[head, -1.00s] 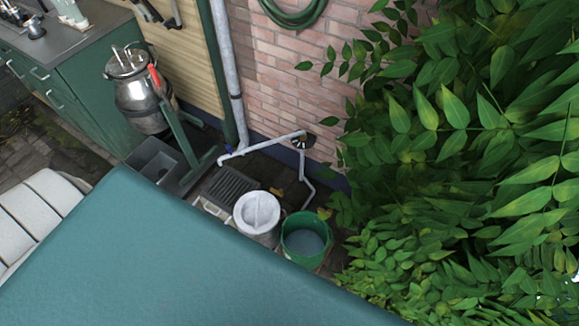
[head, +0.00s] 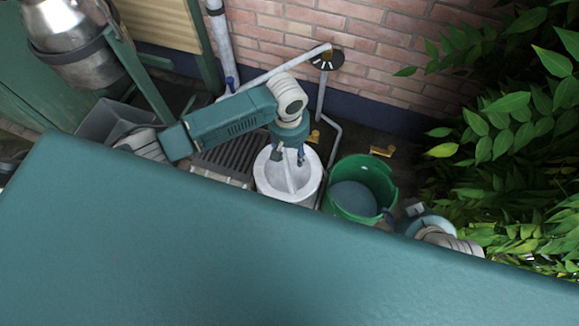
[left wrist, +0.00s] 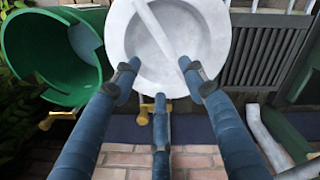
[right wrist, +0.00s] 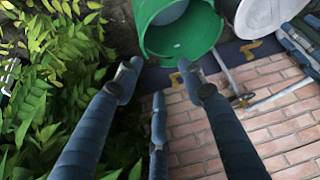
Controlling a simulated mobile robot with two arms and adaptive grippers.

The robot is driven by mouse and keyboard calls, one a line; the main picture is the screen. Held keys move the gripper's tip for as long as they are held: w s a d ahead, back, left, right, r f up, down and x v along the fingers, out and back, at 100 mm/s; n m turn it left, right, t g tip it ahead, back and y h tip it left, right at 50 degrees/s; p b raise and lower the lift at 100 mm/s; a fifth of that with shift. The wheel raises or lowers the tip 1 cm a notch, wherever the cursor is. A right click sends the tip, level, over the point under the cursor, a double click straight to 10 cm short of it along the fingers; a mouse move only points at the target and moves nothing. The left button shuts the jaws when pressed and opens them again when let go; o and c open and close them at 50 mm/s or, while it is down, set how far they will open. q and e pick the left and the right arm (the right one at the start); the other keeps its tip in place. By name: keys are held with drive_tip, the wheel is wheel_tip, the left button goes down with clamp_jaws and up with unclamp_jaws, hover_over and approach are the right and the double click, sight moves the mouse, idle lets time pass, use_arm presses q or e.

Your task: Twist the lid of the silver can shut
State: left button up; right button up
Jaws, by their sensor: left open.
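The pale silver-grey can stands on the ground; from above I mostly see its round lid (head: 273,178), recessed with a straight bar across. The lid also shows at the top of the left wrist view (left wrist: 200,35). My left gripper (head: 289,156) is over the lid's far part, fingers pointing down. In the left wrist view (left wrist: 157,76) its fingers are spread and empty near the bar; contact cannot be told. My right gripper (right wrist: 160,75) is open and empty, near the green bucket (right wrist: 175,40). Whether the lid is seated tight cannot be told.
The green bucket (head: 392,180) stands right of the can. A dark ribbed grate (head: 232,158) lies left of it. A shiny metal churn (head: 75,45) hangs in a green stand at upper left. A pipe and brick wall (head: 420,45) are behind; leaves (head: 520,120) crowd the right.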

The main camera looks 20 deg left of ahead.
sight(289, 169)
use_arm(q)
drive_tip(key=shift+s+a+f+y+b, duration=0.15)
drive_tip(key=shift+s+f+y+b, duration=0.15)
drive_tip(key=shift+b, duration=0.35)
drive_tip(key=shift+s+r, duration=0.1)
wheel_tip(289, 169, down, 5)
drive_tip(key=shift+f+b, duration=0.1)
drive_tip(key=shift+b, duration=1.05)
wheel_tip(289, 169, down, 3)
drive_tip(key=shift+r+b, duration=0.2)
drive_tip(key=shift+b, duration=0.4)
wheel_tip(289, 169, down, 2)
drive_tip(key=shift+f+b, duration=0.2)
drive_tip(key=shift+b, duration=0.35)
drive_tip(key=shift+f, duration=0.15)
use_arm(e)
drive_tip(key=w+a+r+t+y, duration=0.2)
drive_tip(key=w+r+t, duration=0.4)
drive_tip(key=r, duration=0.5)
drive_tip(key=w+a+r+t+y, duration=0.2)
drive_tip(key=w+a+r+t, duration=0.2)
drive_tip(key=r, duration=0.8)
drive_tip(key=shift+w+r+n+t, duration=0.2)
drive_tip(key=shift+w+n+t, duration=0.1)
drive_tip(key=shift+w+t, duration=1.15)
drive_tip(key=shift+s+a, duration=0.1)
use_arm(q)
clamp_jaws()
